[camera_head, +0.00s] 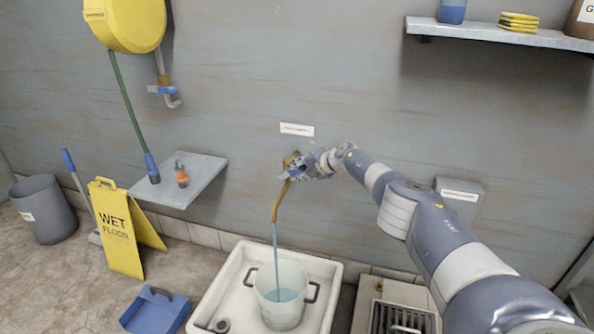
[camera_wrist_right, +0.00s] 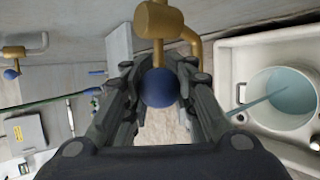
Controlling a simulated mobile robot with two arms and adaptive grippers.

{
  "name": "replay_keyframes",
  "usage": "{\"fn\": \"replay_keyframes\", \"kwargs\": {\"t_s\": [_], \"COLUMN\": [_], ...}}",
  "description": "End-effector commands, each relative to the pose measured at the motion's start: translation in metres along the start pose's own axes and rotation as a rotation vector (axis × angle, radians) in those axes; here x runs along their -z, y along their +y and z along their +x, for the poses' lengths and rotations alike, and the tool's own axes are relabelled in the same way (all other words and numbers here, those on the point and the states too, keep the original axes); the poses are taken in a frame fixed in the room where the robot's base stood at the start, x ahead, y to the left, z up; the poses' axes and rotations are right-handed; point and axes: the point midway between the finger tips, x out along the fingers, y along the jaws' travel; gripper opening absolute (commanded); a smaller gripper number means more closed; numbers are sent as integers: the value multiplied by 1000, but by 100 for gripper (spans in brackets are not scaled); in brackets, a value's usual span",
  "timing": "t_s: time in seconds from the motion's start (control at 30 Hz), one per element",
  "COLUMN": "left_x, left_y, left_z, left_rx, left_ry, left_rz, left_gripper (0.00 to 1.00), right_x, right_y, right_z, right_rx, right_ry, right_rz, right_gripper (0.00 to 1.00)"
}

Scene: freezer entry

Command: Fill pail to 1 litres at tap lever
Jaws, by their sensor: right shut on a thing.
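The white pail (camera_head: 283,308) stands upright in the white sink basin (camera_head: 231,284), with blue water in its lower part. A stream of water (camera_head: 275,250) runs from the brass tap (camera_head: 280,200) into the pail. My right gripper (camera_head: 297,168) is at the top of the tap. In the right wrist view, the gripper (camera_wrist_right: 160,95) is shut on the blue ball end of the tap lever (camera_wrist_right: 160,88), with a finger on each side. The pail (camera_wrist_right: 282,98) also shows at right there, with the stream entering it. My left gripper is not in view.
A wall shelf (camera_head: 180,180) holds a small orange-capped item (camera_head: 181,175). A yellow wet floor sign (camera_head: 117,228), a grey bin (camera_head: 45,210) and a blue dustpan (camera_head: 156,310) stand at left. A floor drain unit (camera_head: 365,305) is right of the basin.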

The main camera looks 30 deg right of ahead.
Motion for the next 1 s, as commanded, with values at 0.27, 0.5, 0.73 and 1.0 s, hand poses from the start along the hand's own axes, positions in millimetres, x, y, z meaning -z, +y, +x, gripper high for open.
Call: {"fn": "replay_keyframes", "kwargs": {"t_s": [0.27,0.5,0.73,1.0], "left_x": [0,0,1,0], "left_y": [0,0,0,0], "left_z": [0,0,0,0], "left_rx": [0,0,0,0], "left_ry": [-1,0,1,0], "left_rz": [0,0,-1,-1], "left_gripper": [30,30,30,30], "right_x": [2,1,-1,-3], "right_y": [0,0,0,1], "right_z": [1,0,-4,-20], "right_rx": [0,-1,0,0], "right_ry": [5,2,0,-2], "right_rz": [-1,0,-3,-5], "right_gripper": [42,42,42,42]}}
